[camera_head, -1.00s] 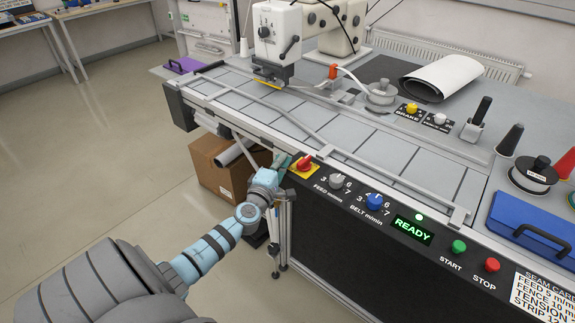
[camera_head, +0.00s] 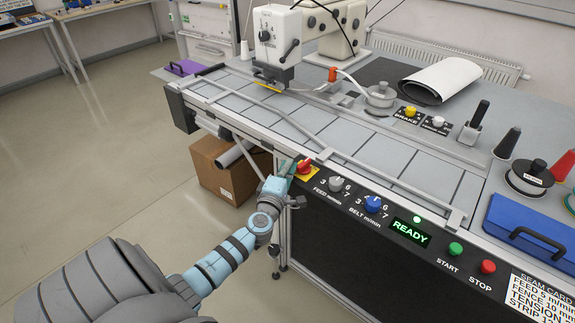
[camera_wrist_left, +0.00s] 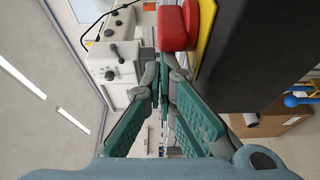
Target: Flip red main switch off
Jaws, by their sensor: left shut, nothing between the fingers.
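The red main switch (camera_head: 304,167) is a red knob on a yellow plate at the left end of the black control panel. It also shows large at the top of the left wrist view (camera_wrist_left: 172,28), with a strip of its yellow plate beside it. My left gripper (camera_head: 287,166) is shut and empty, just left of the knob in the head view. In the left wrist view its fingertips (camera_wrist_left: 165,82) are close to the red knob. I cannot tell whether they touch it. My right gripper is not in view.
The panel also has a grey feed knob (camera_head: 337,184), a blue belt knob (camera_head: 373,203), a lit green READY display (camera_head: 411,233), a green START button (camera_head: 456,249) and a red STOP button (camera_head: 487,267). A cardboard box (camera_head: 222,182) stands on the floor below.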

